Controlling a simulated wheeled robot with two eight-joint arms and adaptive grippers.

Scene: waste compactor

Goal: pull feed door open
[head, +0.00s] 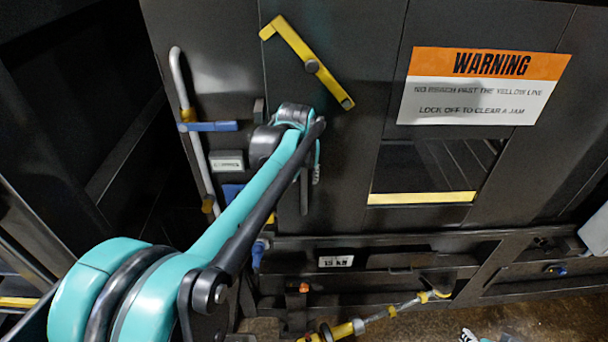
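The dark compactor front (355,150) fills the view, and its feed door is not plainly marked out from the other dark panels. A long pale bar handle (178,75) with yellow mounts stands upright on the left. A yellow lever (295,45) sits tilted across the upper middle panel. My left arm reaches in from the lower left. My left gripper (309,187) points down in front of the dark panel, right of the bar handle and below the yellow lever. My forearm hides most of it, so its opening and any contact are unclear. My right gripper is not visible.
A blue lever (208,126) crosses near the bar handle. An orange and white warning sign (484,87) is above an opening with a yellow lower edge (422,198). A ledge with a 15 kg label (336,261) and a yellow-ended rod (390,312) lie below.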

